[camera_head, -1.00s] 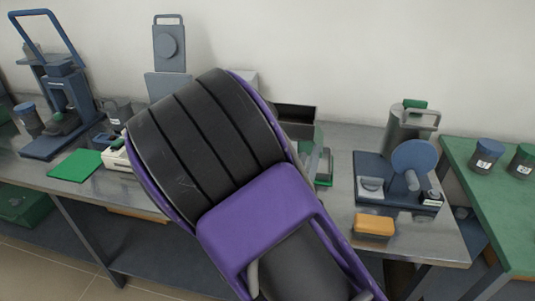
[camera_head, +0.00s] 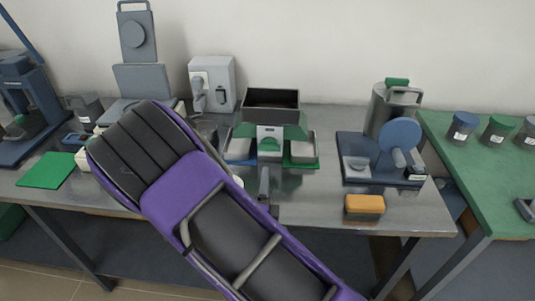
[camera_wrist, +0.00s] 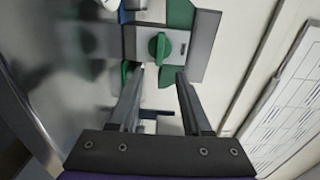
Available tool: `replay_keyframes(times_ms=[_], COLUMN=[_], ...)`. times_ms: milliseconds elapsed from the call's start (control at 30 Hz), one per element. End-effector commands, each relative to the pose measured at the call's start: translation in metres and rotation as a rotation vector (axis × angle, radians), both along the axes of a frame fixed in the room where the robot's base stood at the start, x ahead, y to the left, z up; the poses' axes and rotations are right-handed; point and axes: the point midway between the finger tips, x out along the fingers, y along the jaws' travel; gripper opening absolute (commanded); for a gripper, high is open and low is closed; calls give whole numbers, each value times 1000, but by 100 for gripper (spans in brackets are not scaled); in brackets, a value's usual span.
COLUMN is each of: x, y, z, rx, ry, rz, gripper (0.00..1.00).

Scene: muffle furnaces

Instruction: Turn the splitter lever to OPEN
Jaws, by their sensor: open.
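The splitter (camera_head: 270,130) stands on the bench, a green body with a dark open hopper on top and a trough on each side. Its lever (camera_wrist: 158,47) is a green knob on a light front plate in the wrist view; it also shows in the head view (camera_head: 268,146). My gripper (camera_wrist: 158,73) is open and empty, its two fingers pointing toward the knob. The knob appears beyond the fingertips, in line with the gap between them, and not between the jaws. In the head view my purple arm hides most of the gripper. The lever's markings are too small to read.
An orange block (camera_head: 364,204) lies at the bench's front edge. Right of the splitter stands a blue device with a round disc (camera_head: 398,134). A light grey box (camera_head: 212,82) is behind to the left. A green mat (camera_head: 47,170) lies far left.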

Motion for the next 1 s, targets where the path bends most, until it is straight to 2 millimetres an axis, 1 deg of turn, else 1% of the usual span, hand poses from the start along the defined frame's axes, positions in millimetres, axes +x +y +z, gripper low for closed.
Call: replay_keyframes(times_ms=[33, 300, 500, 600, 700, 967, 1000], x=[12, 71, 102, 111, 116, 117, 117], y=[-1, -3, -4, -4, -4, -4, -4], z=[0, 0, 0, 0, 0, 0, 0], rx=[4, 3, 3, 2, 1, 1, 1], ry=[-4, -4, -2, -1, -1, -1, -1], rz=[-4, -2, -1, 0, -1, 0, 0], gripper=[49, 49, 49, 49, 49, 49, 45])
